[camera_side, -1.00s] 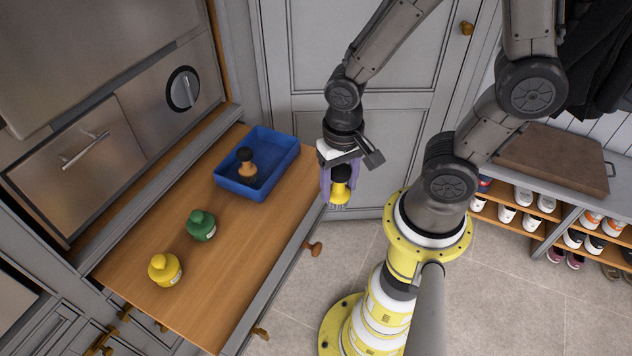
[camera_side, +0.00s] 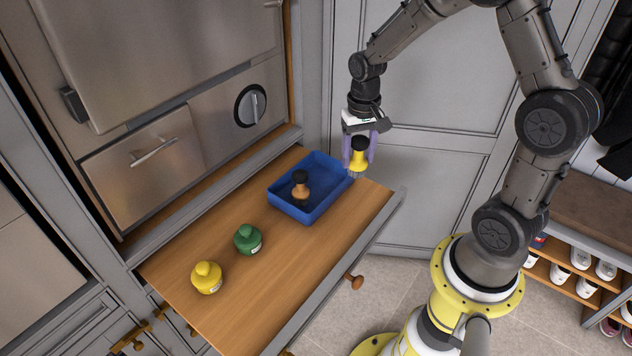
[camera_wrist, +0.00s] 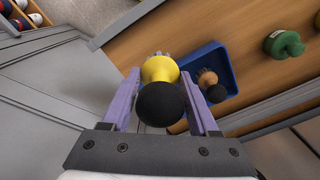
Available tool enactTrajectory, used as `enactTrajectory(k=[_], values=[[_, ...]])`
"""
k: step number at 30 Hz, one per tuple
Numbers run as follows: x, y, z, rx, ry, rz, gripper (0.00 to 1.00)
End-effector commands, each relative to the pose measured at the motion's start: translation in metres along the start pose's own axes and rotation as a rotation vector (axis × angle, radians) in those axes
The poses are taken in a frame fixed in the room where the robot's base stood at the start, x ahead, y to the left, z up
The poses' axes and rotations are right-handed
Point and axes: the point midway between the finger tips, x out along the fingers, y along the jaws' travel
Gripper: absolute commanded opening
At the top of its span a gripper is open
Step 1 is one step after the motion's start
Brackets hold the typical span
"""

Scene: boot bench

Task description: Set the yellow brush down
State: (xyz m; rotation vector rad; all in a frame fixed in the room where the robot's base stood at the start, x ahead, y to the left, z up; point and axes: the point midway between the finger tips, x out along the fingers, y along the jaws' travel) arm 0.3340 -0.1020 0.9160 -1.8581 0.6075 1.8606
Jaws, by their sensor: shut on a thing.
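The yellow brush (camera_side: 358,157) has a black knob and bristles pointing down. My gripper (camera_side: 359,150) is shut on it, with its purple fingers on either side. In the side view it hangs upright near the right corner of the blue tray and looks above the surface. The wrist view shows the yellow brush (camera_wrist: 160,75) between the fingers (camera_wrist: 160,85), overlapping the left part of the blue tray (camera_wrist: 228,78). The brush hides part of the tray there.
The blue tray (camera_side: 285,205) stands on a wooden pull-out surface (camera_side: 300,258). An orange brush with a black knob (camera_side: 300,188) stands inside it. A green bottle (camera_side: 248,239) and a yellow bottle (camera_side: 207,278) stand left of the tray. Wood right of the tray is bare.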

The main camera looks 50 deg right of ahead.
Motion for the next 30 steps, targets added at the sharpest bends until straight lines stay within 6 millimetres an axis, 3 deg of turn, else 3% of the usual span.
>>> enactTrajectory(k=[11,18,30], values=[[0.034,-0.025,-0.072,0.001,0.001,0.0,0.03],[0.073,-0.037,-0.106,0.001,-0.001,0.0,0.03],[0.099,-0.044,-0.126,0.001,0.0,0.0,0.03]])
